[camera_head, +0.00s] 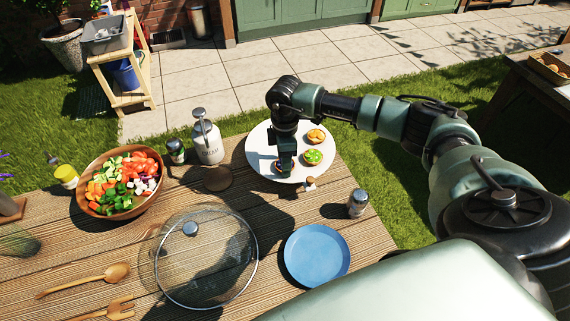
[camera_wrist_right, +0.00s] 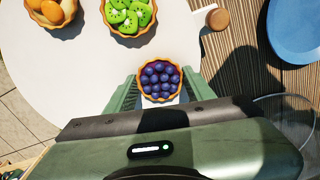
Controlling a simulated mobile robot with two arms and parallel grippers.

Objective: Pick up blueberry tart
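The blueberry tart (camera_wrist_right: 160,81), with an orange-brown crust and dark blue berries, is on the round white board (camera_wrist_right: 75,75). My right gripper (camera_wrist_right: 159,88) is over it, with one green finger on each side of the tart. The fingers look open, with narrow gaps to the crust; contact is not visible. In the head view my right gripper (camera_head: 286,172) points down onto the white board (camera_head: 261,142) and mostly hides the tart. My left gripper is out of view.
A kiwi tart (camera_head: 313,157) and an orange fruit tart (camera_head: 316,136) sit close by on the board. A dispenser (camera_head: 207,139), salad bowl (camera_head: 124,182), glass lid (camera_head: 206,256) and blue plate (camera_head: 317,255) stand around.

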